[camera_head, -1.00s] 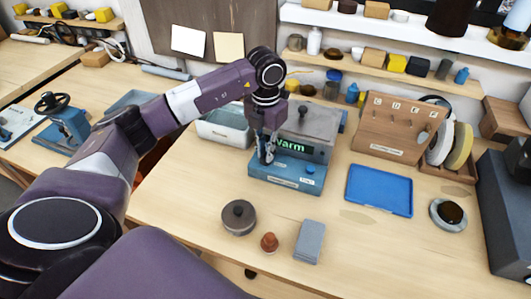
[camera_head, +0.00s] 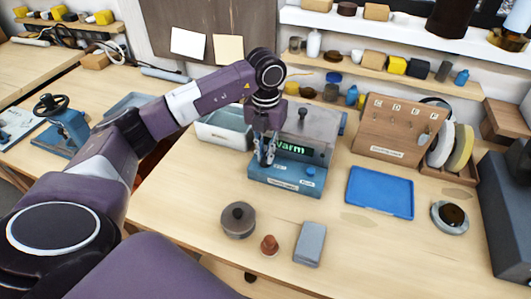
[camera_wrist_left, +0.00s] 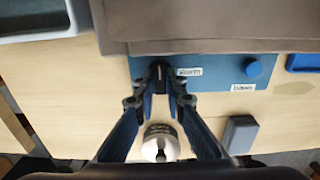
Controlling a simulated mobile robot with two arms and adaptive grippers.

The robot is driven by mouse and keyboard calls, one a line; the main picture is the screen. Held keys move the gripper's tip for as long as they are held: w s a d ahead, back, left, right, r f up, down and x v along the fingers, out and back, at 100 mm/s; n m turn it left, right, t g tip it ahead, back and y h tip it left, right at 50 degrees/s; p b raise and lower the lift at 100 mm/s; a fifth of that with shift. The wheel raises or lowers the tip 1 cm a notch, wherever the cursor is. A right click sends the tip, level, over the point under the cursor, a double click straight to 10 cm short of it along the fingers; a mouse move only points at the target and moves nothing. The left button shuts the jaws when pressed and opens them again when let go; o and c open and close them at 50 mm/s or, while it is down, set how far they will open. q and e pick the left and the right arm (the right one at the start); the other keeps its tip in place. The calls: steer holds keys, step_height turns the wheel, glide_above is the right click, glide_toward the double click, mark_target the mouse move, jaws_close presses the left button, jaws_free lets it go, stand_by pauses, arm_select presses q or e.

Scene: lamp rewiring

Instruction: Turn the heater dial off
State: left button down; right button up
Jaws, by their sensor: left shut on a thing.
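The heater (camera_head: 258,181) is a blue-fronted box with a grey top part and a green display reading "Warm". In the left wrist view its blue front panel (camera_wrist_left: 215,62) carries a small dark dial (camera_wrist_left: 158,72) and a separate blue knob (camera_wrist_left: 253,69). My left gripper (camera_head: 266,158) is at the left part of the front panel. In the left wrist view my left gripper (camera_wrist_left: 159,84) is shut on the dark dial, its fingertips on either side of it. The fingers hide the dial in the head view. My right gripper is not in view.
A grey lidded pot (camera_head: 238,220), a brown-red piece (camera_head: 269,246) and a grey block (camera_head: 309,244) stand in front of the heater. A blue tray (camera_head: 380,192) lies right of it. A wooden hook board (camera_head: 392,130) stands behind the tray. A pale bin (camera_head: 222,133) is left.

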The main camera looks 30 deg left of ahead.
arm_select(q)
steer(key=c, duration=2.3)
jaws_free()
steer(key=shift+w, duration=0.1)
steer(key=shift+o, duration=0.2)
steer(key=shift+r, duration=0.1)
step_height(320, 180, up, 12)
